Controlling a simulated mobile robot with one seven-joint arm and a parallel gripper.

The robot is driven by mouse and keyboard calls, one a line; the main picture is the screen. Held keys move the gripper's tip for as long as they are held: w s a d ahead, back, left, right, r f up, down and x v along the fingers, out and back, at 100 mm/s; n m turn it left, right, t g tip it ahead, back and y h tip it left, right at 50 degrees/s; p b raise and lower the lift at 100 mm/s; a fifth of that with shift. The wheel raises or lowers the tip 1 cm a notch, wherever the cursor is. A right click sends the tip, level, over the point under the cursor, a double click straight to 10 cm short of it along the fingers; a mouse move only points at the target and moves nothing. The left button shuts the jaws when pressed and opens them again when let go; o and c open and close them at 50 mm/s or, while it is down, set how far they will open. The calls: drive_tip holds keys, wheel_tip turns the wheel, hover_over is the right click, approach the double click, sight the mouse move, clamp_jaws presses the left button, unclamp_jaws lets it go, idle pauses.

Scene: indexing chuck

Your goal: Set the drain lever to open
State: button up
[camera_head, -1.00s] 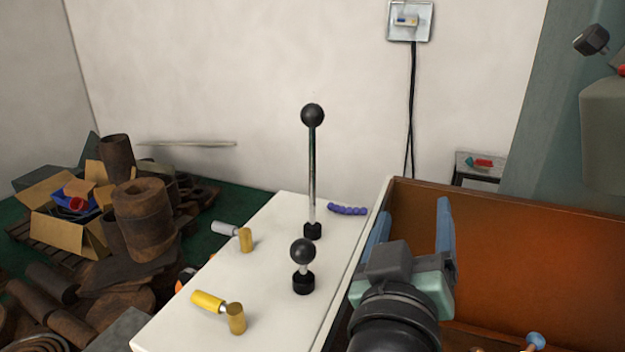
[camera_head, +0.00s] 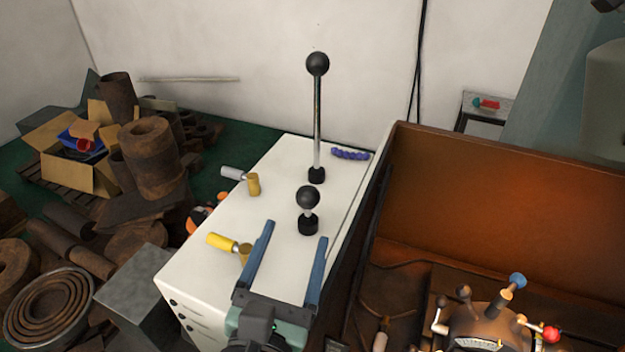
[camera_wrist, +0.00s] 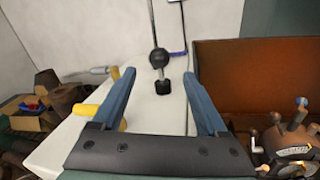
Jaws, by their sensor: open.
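Several levers stand on a white cabinet top (camera_head: 272,205); no label is readable, so I cannot tell which is the drain lever. One has a yellow grip (camera_head: 220,241) and a brass hub (camera_head: 245,252). Another has a grey grip (camera_head: 232,173) and a brass hub (camera_head: 253,184). A short lever with a black ball (camera_head: 308,197) and a tall rod with a black ball (camera_head: 317,64) stand upright. My gripper (camera_head: 297,231) is open and empty at the cabinet's near end, its left finger partly in front of the yellow lever. In the wrist view the short black-ball lever (camera_wrist: 160,58) appears between the fingers.
A rust-brown tray enclosure (camera_head: 500,200) is to the right, with a chuck device (camera_head: 485,330) carrying coloured knobs. A purple segmented object (camera_head: 350,154) lies at the cabinet's back. Rusty pipes and boxes (camera_head: 150,150) crowd the floor at left. The space above the cabinet is open.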

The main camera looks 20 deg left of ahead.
drive_tip(key=shift+w+a+r, duration=0.1)
drive_tip(key=shift+w+a, duration=0.05)
drive_tip(key=shift+w, duration=0.35)
drive_tip(key=w+p, duration=0.1)
drive_tip(key=w, duration=0.3)
drive_tip(key=w+a+p, duration=0.1)
drive_tip(key=w, duration=0.2)
drive_tip(key=w+a+p, duration=0.1)
drive_tip(key=w, duration=0.3)
drive_tip(key=shift+w, duration=0.35)
clamp_jaws()
idle(0.6)
